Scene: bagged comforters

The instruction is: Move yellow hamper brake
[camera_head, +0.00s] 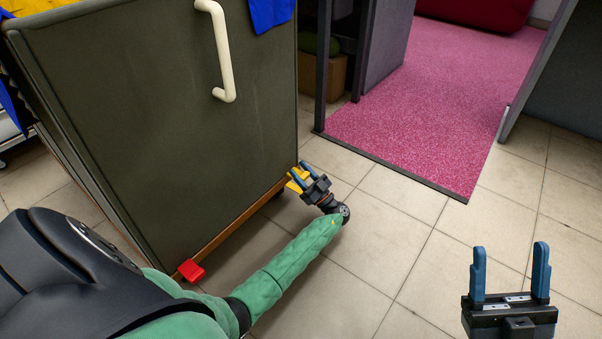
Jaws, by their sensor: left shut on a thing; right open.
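The hamper (165,130) is a tall dark grey-green box on a low base with an orange-brown edge, filling the left of the head view. The yellow brake (294,186) sticks out low at its right corner, partly hidden by my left gripper. My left gripper (302,174), on the green-sleeved arm, is shut on the yellow brake, its blue fingers at the brake. A red brake (191,271) sticks out at the hamper's lower front corner. My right gripper (509,272) is open and empty over the tiles at the lower right.
A white handle (220,55) is on the hamper's side, and blue cloth (270,13) hangs over its top edge. A pink carpet (425,105) lies beyond a doorway with dark panels. The tiled floor right of the hamper is clear.

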